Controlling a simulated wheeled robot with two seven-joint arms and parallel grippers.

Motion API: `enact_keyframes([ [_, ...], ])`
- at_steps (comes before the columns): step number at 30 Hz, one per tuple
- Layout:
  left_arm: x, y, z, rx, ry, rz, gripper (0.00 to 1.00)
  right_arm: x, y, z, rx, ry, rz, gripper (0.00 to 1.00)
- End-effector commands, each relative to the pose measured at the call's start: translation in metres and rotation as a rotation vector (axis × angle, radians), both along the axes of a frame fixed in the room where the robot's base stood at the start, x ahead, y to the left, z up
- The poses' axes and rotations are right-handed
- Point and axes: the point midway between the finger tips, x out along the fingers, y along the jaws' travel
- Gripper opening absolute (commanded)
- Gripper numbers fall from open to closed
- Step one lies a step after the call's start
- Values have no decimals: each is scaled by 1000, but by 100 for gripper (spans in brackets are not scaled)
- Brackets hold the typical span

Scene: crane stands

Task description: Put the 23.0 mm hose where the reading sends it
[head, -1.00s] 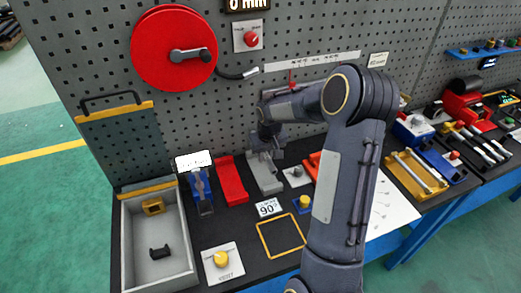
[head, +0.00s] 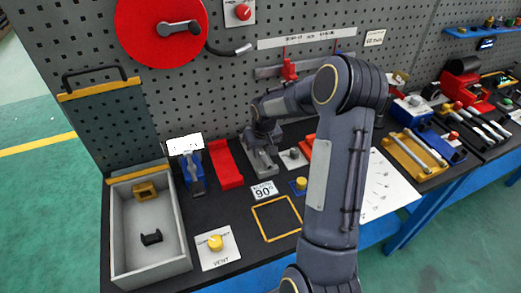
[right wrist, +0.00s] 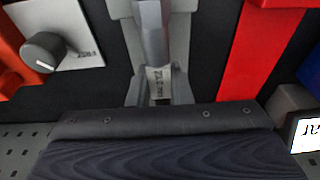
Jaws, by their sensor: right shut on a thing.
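My right gripper (head: 262,138) reaches over the grey stand (head: 261,163) at the back of the bench. In the right wrist view it is shut on a slim grey labelled piece (right wrist: 159,80), in line with the channel of the grey stand (right wrist: 124,12). The label is too small to read, and I cannot tell whether this piece is the 23.0 mm hose. A blue stand (head: 188,171) with a white display (head: 184,144) is to the left; its reading is not legible. A red cradle (head: 225,165) is between them. My left gripper is not in view.
A grey tray (head: 184,240) holds a yellow block (head: 145,191) and a black clip (head: 151,238). A VENT plate with a yellow knob (head: 215,242), a 90° card (head: 263,190) and a yellow outlined square (head: 276,218) are in front. A red reel (head: 150,35) hangs on the pegboard.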

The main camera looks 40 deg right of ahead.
Motion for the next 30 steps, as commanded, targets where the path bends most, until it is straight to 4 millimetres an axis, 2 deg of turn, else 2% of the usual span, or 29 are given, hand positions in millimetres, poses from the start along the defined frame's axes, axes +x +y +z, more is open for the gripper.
enact_keyframes([
  [2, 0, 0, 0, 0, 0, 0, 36, 1, 0, 1, -1, -2, 0, 0],
  [3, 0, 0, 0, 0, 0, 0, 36, 1, 0, 1, -1, -2, 0, 21],
  [9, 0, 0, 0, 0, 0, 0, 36, 0, 0, 1, 0, -1, 0, 44],
  [16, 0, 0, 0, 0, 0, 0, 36, 0, 0, 0, 0, 1, 0, 44],
  [19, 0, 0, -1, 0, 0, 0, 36, -1, 0, 6, -1, -3, 0, 44],
  [30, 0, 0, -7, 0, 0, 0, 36, -12, 4, 64, -3, -4, 1, 44],
])
